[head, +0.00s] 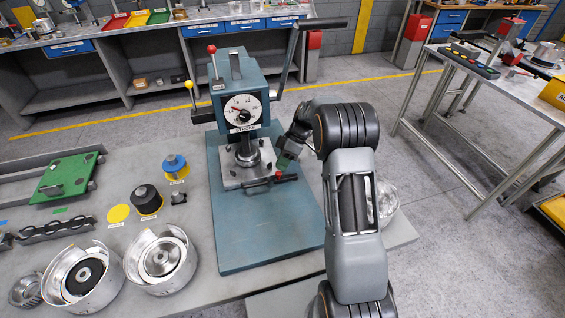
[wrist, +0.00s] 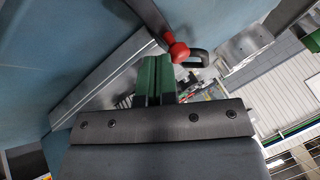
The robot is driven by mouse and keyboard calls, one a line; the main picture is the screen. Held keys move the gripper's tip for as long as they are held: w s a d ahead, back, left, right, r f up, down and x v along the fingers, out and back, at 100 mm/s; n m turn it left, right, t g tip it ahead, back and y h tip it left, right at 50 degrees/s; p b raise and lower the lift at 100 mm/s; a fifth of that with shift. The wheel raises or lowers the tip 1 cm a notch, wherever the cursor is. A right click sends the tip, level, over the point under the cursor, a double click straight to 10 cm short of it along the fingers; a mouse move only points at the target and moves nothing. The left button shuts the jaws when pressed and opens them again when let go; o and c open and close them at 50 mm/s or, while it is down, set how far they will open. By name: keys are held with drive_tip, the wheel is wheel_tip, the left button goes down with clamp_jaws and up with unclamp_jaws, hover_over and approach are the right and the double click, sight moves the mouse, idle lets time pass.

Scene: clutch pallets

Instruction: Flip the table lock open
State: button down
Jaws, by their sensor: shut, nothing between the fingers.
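The table lock is a dark lever with a red knob (head: 279,176) at the front right edge of the press's small metal table (head: 235,180). In the wrist view the red knob (wrist: 179,51) sits at the end of the dark lever arm (wrist: 150,17), just beyond my fingertips. My gripper (head: 285,163) is beside the right of the press table, close to the knob. In the wrist view its green fingers (wrist: 157,66) are together and hold nothing. I cannot tell whether the fingertips touch the knob.
The press (head: 240,95) with its dial stands behind on a blue base plate (head: 265,230). A long handle (head: 290,60) rises above my arm. Metal housings (head: 160,258) and a black cylinder (head: 146,199) stand to the left. The front of the base plate is clear.

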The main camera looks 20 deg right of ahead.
drive_tip(key=shift+f, duration=0.1)
idle(0.3)
drive_tip(key=shift+s+a+f+n+g+b, duration=0.15)
drive_tip(key=shift+n+g+b, duration=0.15)
drive_tip(key=shift+n+b, duration=0.25)
drive_tip(key=shift+s+n+h, duration=0.1)
drive_tip(key=shift+n+h, duration=0.15)
drive_tip(key=shift+h, duration=0.05)
drive_tip(key=shift+r, duration=0.3)
drive_tip(key=v, duration=1.3)
drive_tip(key=shift+w+d+r+b, duration=0.2)
drive_tip(key=shift+w+b, duration=0.1)
drive_tip(key=shift+b, duration=0.1)
